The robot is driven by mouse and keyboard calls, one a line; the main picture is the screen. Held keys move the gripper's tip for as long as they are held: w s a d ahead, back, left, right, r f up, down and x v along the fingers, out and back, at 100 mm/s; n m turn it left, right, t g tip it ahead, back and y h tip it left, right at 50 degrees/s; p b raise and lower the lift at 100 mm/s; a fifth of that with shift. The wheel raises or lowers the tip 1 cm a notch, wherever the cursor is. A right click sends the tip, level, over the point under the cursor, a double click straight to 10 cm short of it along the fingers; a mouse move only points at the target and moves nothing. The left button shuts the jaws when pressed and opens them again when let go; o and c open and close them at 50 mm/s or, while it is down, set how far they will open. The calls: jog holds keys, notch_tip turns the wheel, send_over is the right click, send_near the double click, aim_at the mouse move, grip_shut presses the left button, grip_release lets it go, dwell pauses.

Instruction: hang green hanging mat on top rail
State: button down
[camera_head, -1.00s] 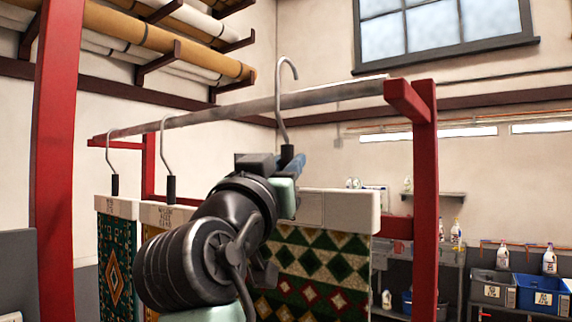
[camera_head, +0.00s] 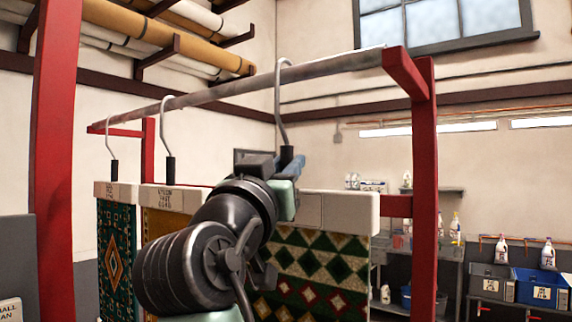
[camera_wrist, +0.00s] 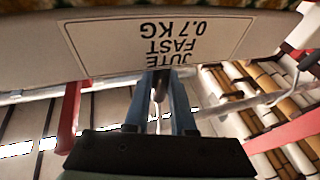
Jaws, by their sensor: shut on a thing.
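The green hanging mat (camera_head: 325,262) has green, cream and red diamonds and a pale header bar (camera_head: 345,212). It hangs upright from a grey metal hook (camera_head: 278,105) with a black stem. My gripper (camera_head: 291,165) is shut on the stem, just above the header bar. The top rail (camera_head: 235,88) runs across the red frame. The hook's bend reaches just above the rail; I cannot tell whether it touches it. In the wrist view the stem (camera_wrist: 160,85) sits between my blue fingers (camera_wrist: 157,110), below the bar's label. My arm hides part of the mat.
Two other mats, a dark green one (camera_head: 115,258) and a yellowish one (camera_head: 160,235), hang from the rail at left. Red posts (camera_head: 424,190) (camera_head: 55,160) stand at both sides. Shelves with bottles and a blue bin (camera_head: 540,288) are at right.

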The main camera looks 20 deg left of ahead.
jog(key=shift+f, duration=0.1)
jog(key=c, duration=0.7)
grip_release()
jog(key=shift+s, duration=0.1)
jog(key=shift+f, duration=0.1)
jog(key=d+b+v, duration=0.1)
jog(key=b+v, duration=0.6)
jog(key=v, duration=0.5)
jog(key=s+d+f+t+b, duration=0.1)
jog(key=s+d+f, duration=0.1)
jog(key=d+f, duration=0.1)
jog(key=s+d+f+t+b, duration=0.2)
jog(key=s+d+f, duration=0.1)
jog(key=d, duration=0.2)
jog(key=s+d+f+t+y+b, duration=0.1)
jog(key=s+d+f+t+b, duration=0.1)
jog(key=s+d+f, duration=0.1)
jog(key=shift+s+d+f+n, duration=0.1)
jog(key=shift+d+n, duration=0.05)
jog(key=shift+d, duration=0.25)
jog(key=shift+s+d+f+n, duration=0.1)
jog(key=shift+d+n, duration=0.05)
jog(key=shift+d, duration=0.2)
